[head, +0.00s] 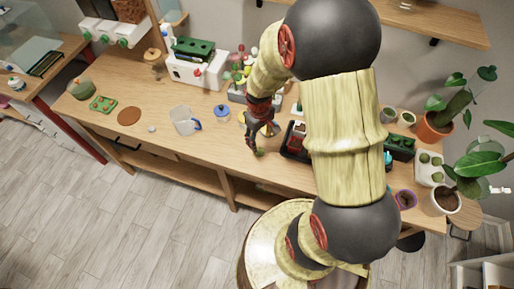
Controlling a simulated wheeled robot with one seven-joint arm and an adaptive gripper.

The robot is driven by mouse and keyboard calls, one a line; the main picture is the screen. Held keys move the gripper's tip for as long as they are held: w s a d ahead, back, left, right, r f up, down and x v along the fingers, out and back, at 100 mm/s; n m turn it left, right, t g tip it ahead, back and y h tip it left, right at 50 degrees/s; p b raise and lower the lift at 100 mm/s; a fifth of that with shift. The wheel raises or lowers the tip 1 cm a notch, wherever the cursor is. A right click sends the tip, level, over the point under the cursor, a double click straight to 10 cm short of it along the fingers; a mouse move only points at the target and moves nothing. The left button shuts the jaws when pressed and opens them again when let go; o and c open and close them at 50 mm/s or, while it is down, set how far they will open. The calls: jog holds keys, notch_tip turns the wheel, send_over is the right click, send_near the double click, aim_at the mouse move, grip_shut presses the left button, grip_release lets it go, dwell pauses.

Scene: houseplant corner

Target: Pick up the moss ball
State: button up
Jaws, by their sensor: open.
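A small green ball, which looks like the moss ball (259,152), is near the front edge of the wooden table (150,85), around the middle of its length. My gripper (256,143) points down right at it, with the dark fingers at or just above the ball. The jaws are open, but the picture is too small to tell whether a finger touches the ball. The fingers hide part of it.
A black tray (289,151) stands close to the right of the gripper. To the left are a blue-lidded jar (222,112), a clear jug (182,121), a brown round mat (129,116) and a green tray (102,104). Potted plants (436,125) crowd the right end.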

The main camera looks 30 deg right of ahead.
aim_at(260, 149)
notch_tip(260, 149, down, 2)
jog(key=shift+w+f, duration=0.1)
jog(key=shift+w, duration=0.05)
jog(key=shift+f, duration=0.55)
notch_tip(260, 149, down, 4)
jog(key=shift+f+b, duration=0.1)
jog(key=shift+b, duration=0.5)
jog(key=shift+c, duration=0.3)
jog(key=c, duration=0.7)
jog(key=shift+c, duration=0.9)
